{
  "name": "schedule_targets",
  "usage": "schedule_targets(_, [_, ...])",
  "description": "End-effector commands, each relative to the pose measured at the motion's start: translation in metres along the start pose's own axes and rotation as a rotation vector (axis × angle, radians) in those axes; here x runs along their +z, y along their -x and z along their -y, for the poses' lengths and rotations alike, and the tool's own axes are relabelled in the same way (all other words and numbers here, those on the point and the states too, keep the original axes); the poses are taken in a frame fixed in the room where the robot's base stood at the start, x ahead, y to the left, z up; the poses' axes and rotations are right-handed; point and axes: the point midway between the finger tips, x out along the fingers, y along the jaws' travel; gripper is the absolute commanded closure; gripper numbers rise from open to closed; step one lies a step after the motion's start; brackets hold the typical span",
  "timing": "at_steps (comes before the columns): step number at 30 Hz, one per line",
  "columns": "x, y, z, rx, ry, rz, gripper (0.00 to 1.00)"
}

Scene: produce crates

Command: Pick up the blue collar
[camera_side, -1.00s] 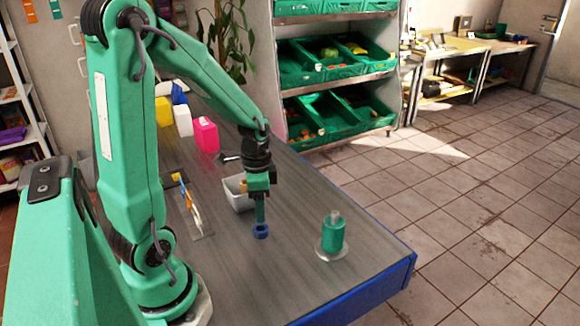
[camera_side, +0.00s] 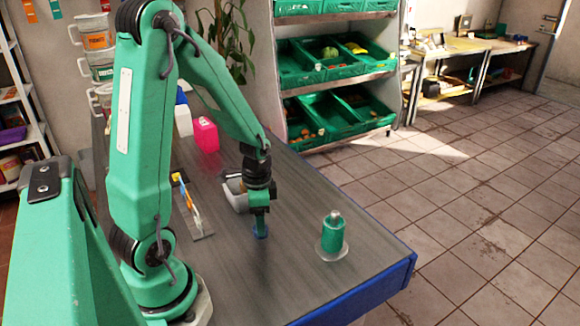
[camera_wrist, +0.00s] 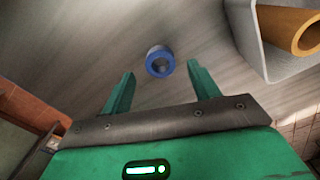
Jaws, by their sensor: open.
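The blue collar (camera_side: 260,232) is a small ring on the grey table. In the wrist view the collar (camera_wrist: 160,62) shows its round opening, just beyond and between the two fingertips. My gripper (camera_wrist: 160,78) is open and empty, with a green finger on each side. In the side view my gripper (camera_side: 261,222) points down at the collar and hides part of it. I cannot tell from the side view whether the fingers touch it.
A green cylinder on a round pale base (camera_side: 333,238) stands to the right. A light grey bin (camera_side: 235,200) is behind my gripper; its rim and an orange-brown tube (camera_wrist: 291,28) show in the wrist view. A tray with slim items (camera_side: 193,208) lies left. The front table area is clear.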

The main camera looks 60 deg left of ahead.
Motion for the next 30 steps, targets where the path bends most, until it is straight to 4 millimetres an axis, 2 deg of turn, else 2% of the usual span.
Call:
schedule_targets(4, [0.001, -0.015, 0.0, 0.004, 0.0, 0.003, 0.39])
schedule_targets(10, [0.0, -0.028, 0.001, 0.001, 0.0, 0.001, 0.39])
schedule_targets(27, [0.0, -0.029, 0.001, 0.0, 0.0, 0.0, 0.39])
schedule_targets(28, [0.0, -0.029, 0.001, 0.0, 0.0, 0.0, 0.41])
schedule_targets(30, [0.0, -0.029, 0.001, 0.0, 0.0, 0.0, 0.55])
